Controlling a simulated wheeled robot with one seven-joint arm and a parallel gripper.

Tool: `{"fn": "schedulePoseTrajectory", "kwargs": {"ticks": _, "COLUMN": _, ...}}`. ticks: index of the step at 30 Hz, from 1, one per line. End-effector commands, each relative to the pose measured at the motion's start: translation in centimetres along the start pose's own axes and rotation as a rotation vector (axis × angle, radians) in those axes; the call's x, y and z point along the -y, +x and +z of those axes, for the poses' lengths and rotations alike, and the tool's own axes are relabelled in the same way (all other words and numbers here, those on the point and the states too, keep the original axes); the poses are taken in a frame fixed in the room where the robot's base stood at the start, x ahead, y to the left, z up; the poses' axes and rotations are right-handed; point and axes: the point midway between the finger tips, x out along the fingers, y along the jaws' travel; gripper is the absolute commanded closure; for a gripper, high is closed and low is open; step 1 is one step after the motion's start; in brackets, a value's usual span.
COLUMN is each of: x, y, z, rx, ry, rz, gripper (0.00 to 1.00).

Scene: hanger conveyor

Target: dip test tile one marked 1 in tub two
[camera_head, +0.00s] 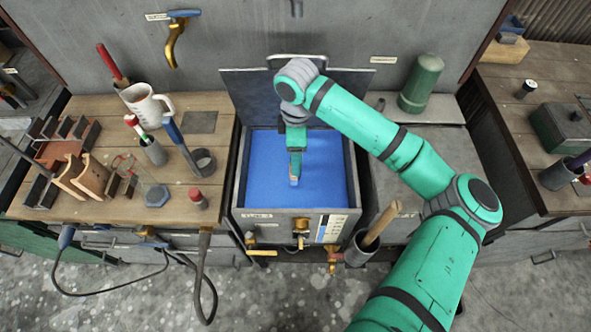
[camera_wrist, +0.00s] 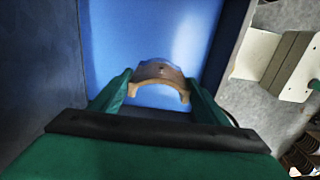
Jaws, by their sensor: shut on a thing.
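A curved tan-brown tile (camera_wrist: 160,72) is held between the fingers of my gripper (camera_wrist: 158,88) in the wrist view; no number is readable on it. In the head view my gripper (camera_head: 294,168) points down inside a grey metal tub (camera_head: 240,178) filled with blue liquid (camera_head: 325,178). The tile shows there only as a small pale piece (camera_head: 294,181) at the fingertips. It is at or close to the liquid surface; I cannot tell if it touches. The tub's front label is too small to read.
A cup with a wooden-handled tool (camera_head: 380,225) stands at the tub's front right. A raised lid (camera_head: 255,95) stands behind the tub.

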Motion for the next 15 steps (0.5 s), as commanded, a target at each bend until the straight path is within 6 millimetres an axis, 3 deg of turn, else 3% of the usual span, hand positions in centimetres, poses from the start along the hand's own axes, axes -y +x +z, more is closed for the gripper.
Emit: {"fn": "schedulePoseTrajectory", "kwargs": {"ticks": 15, "x": -0.1, "y": -4.5, "z": -0.4, "rx": 0.000, "ry": -0.005, "rz": 0.003, "gripper": 0.74}}
